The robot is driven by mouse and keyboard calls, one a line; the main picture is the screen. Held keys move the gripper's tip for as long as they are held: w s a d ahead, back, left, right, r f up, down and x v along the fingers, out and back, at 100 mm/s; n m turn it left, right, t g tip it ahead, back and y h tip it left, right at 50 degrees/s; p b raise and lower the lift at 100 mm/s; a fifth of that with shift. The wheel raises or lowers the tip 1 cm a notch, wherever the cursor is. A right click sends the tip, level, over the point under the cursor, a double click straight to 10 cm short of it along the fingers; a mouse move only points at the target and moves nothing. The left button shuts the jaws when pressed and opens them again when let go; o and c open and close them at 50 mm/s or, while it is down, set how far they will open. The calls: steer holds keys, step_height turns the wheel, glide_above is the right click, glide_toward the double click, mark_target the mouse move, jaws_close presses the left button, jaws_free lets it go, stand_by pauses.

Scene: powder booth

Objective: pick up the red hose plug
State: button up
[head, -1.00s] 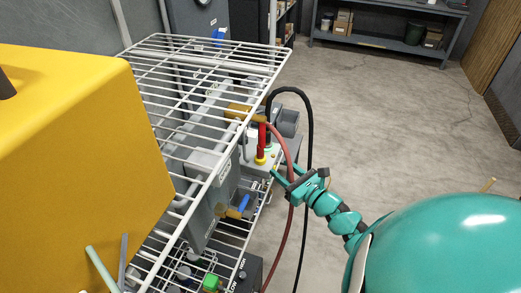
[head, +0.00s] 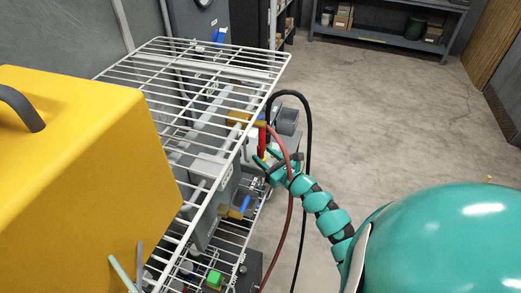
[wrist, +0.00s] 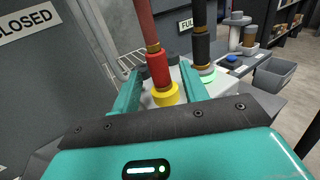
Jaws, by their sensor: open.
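The red hose plug (wrist: 158,68) stands upright in a yellow collar (wrist: 165,94) on a pale block, with a red hose rising from its top. In the head view, the red plug (head: 262,137) sits near the right edge of the wire shelf. My teal gripper (head: 270,161) is at the plug, low beside its base. In the wrist view, my gripper (wrist: 160,76) is open, with one finger on each side of the red plug and yellow collar. I cannot tell whether either finger touches. The lower part of the block is hidden by my gripper.
A black hose plug (wrist: 201,45) in a green collar stands close to the right of the red one. The wire shelf (head: 205,62) hangs over the left side. A yellow box (head: 90,170) fills the near left. A grey bin (wrist: 274,76) lies beyond. Open floor is at right.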

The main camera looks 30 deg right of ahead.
steer(key=shift+p+x, duration=0.4)
steer(key=shift+x, duration=1)
steer(key=shift+f, duration=0.1)
steer(key=shift+c, duration=0.4)
jaws_close()
steer(key=shift+r, duration=1.85)
steer(key=b+v, duration=0.6)
steer(key=v, duration=1.2)
steer(key=shift+b, duration=0.4)
